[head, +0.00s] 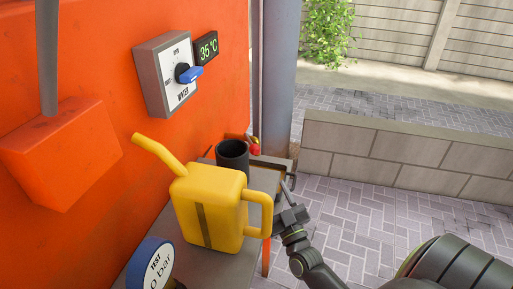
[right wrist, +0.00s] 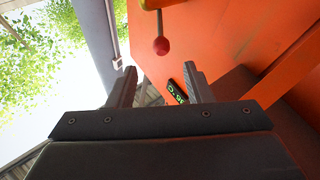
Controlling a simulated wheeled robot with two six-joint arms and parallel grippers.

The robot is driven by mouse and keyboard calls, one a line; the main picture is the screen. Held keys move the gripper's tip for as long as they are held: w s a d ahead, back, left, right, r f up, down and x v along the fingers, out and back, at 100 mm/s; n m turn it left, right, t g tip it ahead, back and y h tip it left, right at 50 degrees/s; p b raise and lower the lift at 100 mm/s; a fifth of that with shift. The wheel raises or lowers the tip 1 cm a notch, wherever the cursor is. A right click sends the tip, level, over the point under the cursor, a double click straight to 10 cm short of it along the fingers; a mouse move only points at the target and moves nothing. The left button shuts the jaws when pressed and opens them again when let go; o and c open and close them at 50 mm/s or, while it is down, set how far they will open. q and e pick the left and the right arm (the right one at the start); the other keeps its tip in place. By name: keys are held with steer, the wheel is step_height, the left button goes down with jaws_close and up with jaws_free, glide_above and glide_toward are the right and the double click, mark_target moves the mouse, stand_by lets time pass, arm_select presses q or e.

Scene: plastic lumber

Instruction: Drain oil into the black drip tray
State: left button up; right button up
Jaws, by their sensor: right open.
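A red ball knob (head: 255,149) shows beside the orange machine, behind the black cup. In the right wrist view the red ball (right wrist: 161,46) hangs on a short stem from a yellow part (right wrist: 155,4). My right gripper (head: 286,192) is to the right of the yellow can's handle. In the right wrist view its two fingers are apart with nothing between them, and the red ball is beyond their tips. A dark-rimmed flat piece (head: 272,160) lies below the red knob; I cannot tell whether it is the drip tray. My left gripper is not in view.
A yellow oil can (head: 209,207) with a long spout stands on a grey shelf (head: 190,262), with a black cup (head: 232,155) behind it. A water switch box (head: 166,75) and a 35 °C display (head: 206,48) are on the orange wall. Open paving (head: 350,215) lies right.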

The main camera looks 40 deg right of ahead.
mark_target(252, 143)
steer(key=x, duration=1.6)
steer(key=shift+w, duration=0.25)
jaws_close()
